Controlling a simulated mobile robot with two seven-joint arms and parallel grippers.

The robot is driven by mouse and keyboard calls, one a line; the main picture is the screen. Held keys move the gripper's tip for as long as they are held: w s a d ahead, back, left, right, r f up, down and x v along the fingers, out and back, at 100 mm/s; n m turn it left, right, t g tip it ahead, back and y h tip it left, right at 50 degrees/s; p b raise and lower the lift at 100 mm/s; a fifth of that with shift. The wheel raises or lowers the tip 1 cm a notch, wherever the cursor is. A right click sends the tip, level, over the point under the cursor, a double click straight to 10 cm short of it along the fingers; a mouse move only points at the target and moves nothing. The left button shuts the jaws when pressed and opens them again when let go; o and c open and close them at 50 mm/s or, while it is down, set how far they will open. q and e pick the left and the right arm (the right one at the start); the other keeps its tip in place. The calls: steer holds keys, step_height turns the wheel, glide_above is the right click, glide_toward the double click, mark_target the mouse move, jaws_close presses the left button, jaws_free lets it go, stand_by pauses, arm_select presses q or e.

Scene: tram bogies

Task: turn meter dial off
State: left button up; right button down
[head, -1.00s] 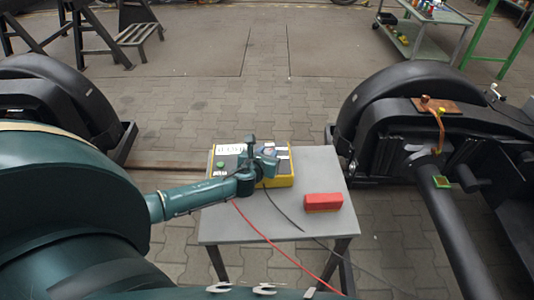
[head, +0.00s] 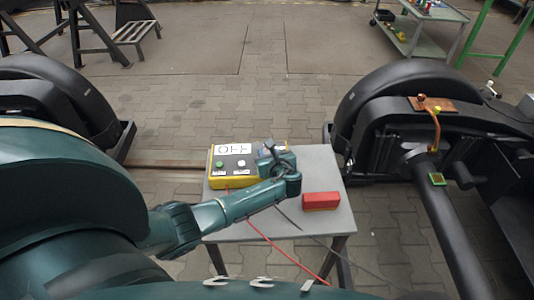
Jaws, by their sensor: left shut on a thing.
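The meter (head: 220,181) is a yellow box with a dark top face, lying on a small grey table. Its white display (head: 233,149) reads OFF. A green button and a white round button show on its left half. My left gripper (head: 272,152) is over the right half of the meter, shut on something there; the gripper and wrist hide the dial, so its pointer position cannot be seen. My right gripper is not in view.
A red block (head: 321,201) lies on the grey table (head: 332,222) right of the meter. Red and black cables run off the table's front. Black bogie parts (head: 400,110) stand on the right, with a copper strap (head: 436,128). A green cart (head: 420,35) is at the back right.

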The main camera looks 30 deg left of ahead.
arm_select(q)
steer(key=shift+w+d+n+g+y, duration=0.1)
steer(key=shift+n+g+y, duration=0.4)
steer(key=shift+n+g, duration=0.2)
steer(key=shift+n+g+b, duration=0.3)
steer(key=o, duration=0.7)
steer(key=shift+o, duration=1.3)
